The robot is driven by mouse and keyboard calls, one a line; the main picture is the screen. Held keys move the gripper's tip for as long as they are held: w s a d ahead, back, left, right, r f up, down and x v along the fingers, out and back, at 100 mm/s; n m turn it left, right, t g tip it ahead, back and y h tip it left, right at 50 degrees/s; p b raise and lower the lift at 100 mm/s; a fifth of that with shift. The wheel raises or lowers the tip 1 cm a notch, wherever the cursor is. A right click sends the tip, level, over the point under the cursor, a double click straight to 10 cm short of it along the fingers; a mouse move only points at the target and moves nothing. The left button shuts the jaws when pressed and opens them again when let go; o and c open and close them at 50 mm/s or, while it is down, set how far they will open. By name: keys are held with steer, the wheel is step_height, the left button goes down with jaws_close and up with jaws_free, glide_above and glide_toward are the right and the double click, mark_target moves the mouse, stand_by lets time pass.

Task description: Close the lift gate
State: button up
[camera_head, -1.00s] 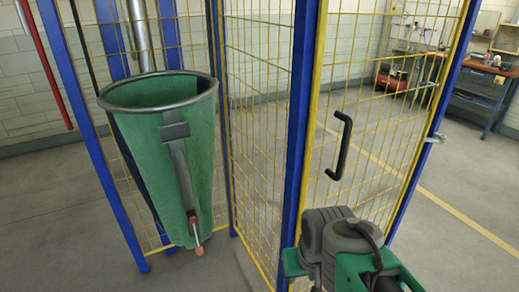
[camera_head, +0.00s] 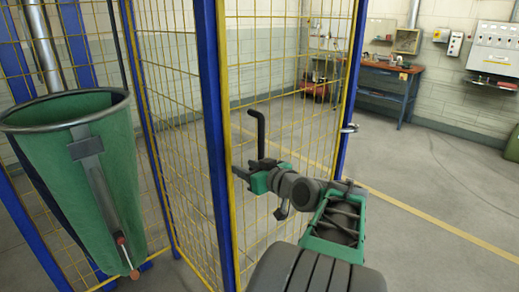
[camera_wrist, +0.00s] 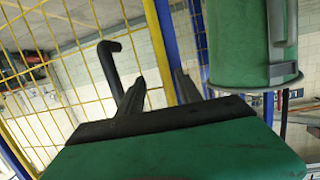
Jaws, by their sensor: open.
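The lift gate (camera_head: 305,128) is a yellow wire-mesh panel between blue posts. I cannot tell how far it stands open. Its black bar handle (camera_head: 260,134) is upright near the gate's left side, with its lower end hidden by my gripper (camera_head: 250,170). In the wrist view, my gripper (camera_wrist: 158,86) has its fingers apart with nothing seen held between them. The handle (camera_wrist: 107,68) shows beside the left finger there, its end passing behind that finger. I cannot tell whether they touch. A metal latch or catch (camera_head: 349,128) sits at the right blue post.
A green tapered bag-like container (camera_head: 85,190) with a grey rim hangs inside the cage at left; it also shows in the wrist view (camera_wrist: 240,45). A blue post (camera_head: 213,140) stands left of the gate. A workbench (camera_head: 375,72) is far back. Floor at right is clear.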

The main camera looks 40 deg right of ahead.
mark_target(263, 143)
steer(key=s+d+r+m+t+h, duration=0.1)
steer(key=s+d+r+t+h, duration=0.1)
steer(key=s+d+r, duration=0.35)
steer(key=w, duration=0.3)
steer(key=w+d+f+p, duration=0.1)
steer(key=w, duration=0.1)
steer(key=w+d, duration=0.1)
steer(key=w, duration=0.2)
steer(key=shift+w+d+f+p, duration=0.15)
steer(key=shift+w+d+p, duration=0.05)
steer(key=shift+w+p, duration=0.15)
steer(key=shift+c, duration=0.2)
jaws_close()
